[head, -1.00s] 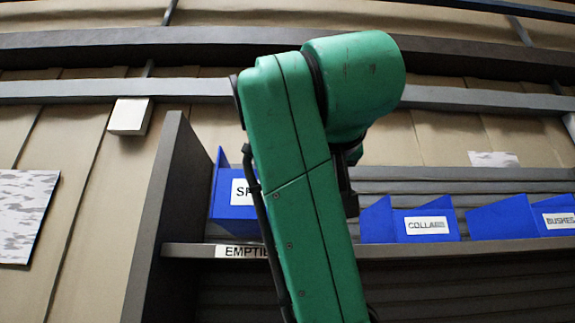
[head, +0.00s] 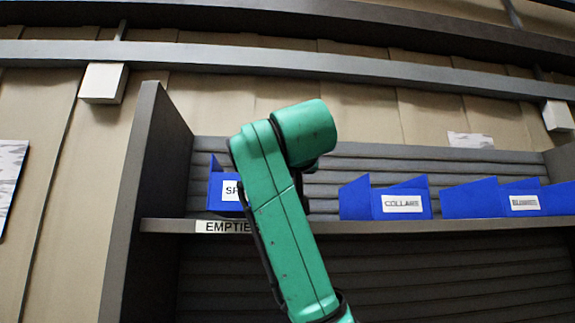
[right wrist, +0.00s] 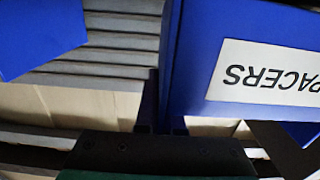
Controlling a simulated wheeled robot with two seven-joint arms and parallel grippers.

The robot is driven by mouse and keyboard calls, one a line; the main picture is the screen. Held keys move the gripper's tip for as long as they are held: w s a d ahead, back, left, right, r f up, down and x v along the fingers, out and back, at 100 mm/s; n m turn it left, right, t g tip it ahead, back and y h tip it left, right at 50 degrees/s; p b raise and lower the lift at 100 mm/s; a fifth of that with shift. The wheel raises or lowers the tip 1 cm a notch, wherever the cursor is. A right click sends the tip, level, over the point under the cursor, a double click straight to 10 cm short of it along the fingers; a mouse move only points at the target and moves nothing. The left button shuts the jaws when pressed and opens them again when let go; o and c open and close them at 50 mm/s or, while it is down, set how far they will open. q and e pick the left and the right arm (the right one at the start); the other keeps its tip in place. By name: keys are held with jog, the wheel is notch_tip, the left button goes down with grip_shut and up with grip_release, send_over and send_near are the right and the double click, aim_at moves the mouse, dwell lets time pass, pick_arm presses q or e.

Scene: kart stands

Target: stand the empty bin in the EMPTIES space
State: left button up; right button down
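The blue bin (head: 216,190) with a white label starting "SP" is at the left end of the shelf, above the EMPTIES label (head: 225,227), partly hidden by my green right arm. In the right wrist view this bin (right wrist: 200,45) shows large and upside down, its label ending in "PACERS". My right gripper (right wrist: 163,115) has its dark fingers close on both sides of the bin's wall and looks shut on it. The head view hides these fingers. The bin looks upright; I cannot tell whether its base touches the shelf. Its inside is hidden. My left gripper is not in view.
The COLLARS bin (head: 387,198) stands right of my arm, with another labelled blue bin (head: 490,198) beyond it. The shelf (head: 400,226) has a tall dark side panel (head: 150,190) on the left, close to the SPACERS bin. A slatted back closes the shelf.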

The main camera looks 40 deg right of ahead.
jog(key=p+x, duration=0.1)
jog(key=x, duration=0.4)
jog(key=shift+w+d+p, duration=0.15)
jog(key=shift+d+p, duration=0.1)
jog(key=shift+p, duration=0.1)
jog(key=shift+w+f+b, duration=0.15)
jog(key=shift+f+b, duration=0.2)
jog(key=shift+f, duration=0.3)
jog(key=shift+a, duration=0.1)
jog(key=c, duration=1)
grip_release()
jog(key=shift+o, duration=0.2)
